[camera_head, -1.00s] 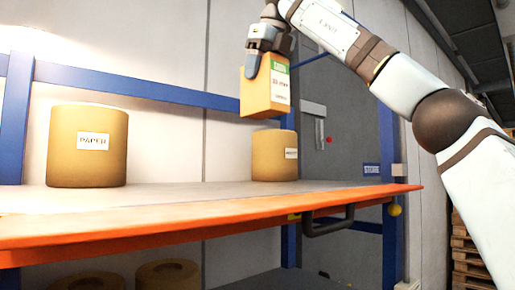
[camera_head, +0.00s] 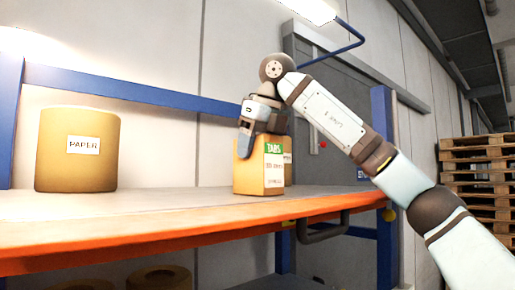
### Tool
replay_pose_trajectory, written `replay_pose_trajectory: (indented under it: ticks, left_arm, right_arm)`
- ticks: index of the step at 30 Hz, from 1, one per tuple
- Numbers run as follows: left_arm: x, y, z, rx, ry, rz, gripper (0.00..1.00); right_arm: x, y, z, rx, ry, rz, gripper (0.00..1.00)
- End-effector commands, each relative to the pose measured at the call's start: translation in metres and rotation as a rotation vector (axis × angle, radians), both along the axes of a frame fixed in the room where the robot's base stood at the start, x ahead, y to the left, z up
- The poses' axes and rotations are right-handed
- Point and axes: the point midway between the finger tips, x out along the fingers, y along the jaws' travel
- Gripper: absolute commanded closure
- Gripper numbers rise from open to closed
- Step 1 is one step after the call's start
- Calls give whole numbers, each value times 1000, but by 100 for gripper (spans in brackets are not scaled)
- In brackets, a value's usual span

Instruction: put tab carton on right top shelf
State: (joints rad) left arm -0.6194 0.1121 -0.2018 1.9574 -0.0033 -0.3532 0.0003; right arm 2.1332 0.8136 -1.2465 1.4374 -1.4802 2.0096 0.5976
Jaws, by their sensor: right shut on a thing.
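The tab carton (camera_head: 260,173) is a tan box with a green "TABS" label on its right-hand face. It is upright at the right part of the top shelf (camera_head: 160,212), and its base appears to be on or just above the shelf surface near the front edge. My right gripper (camera_head: 258,128) comes down from above and is shut on the carton's upper part. My left gripper is not in view.
A large roll labelled PAPER (camera_head: 77,149) stands at the left of the shelf. The shelf between it and the carton is clear. A blue rail (camera_head: 140,92) runs behind. More rolls (camera_head: 160,278) sit below. Stacked pallets (camera_head: 478,175) stand at the far right.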

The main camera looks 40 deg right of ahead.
Motion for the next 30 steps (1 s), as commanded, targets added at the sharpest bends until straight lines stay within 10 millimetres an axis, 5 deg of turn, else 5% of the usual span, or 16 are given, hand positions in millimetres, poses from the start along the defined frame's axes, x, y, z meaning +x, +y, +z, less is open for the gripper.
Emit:
replay_pose_trajectory:
  ticks: [8, 9, 12, 23, 30]
  left_arm:
    - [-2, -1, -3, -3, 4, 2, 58]
    - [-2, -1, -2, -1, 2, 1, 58]
    - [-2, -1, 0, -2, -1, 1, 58]
    - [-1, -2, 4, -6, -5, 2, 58]
    - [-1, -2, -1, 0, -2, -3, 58]
  right_arm:
    - [0, 0, -2, 0, 1, 0, 71]
    - [0, 0, -3, 0, 1, 0, 36]
    - [0, 0, -2, 0, 1, 0, 13]
    - [-1, 0, 2, 0, 0, 1, 13]
    - [-12, 0, 30, -1, -4, 0, 13]
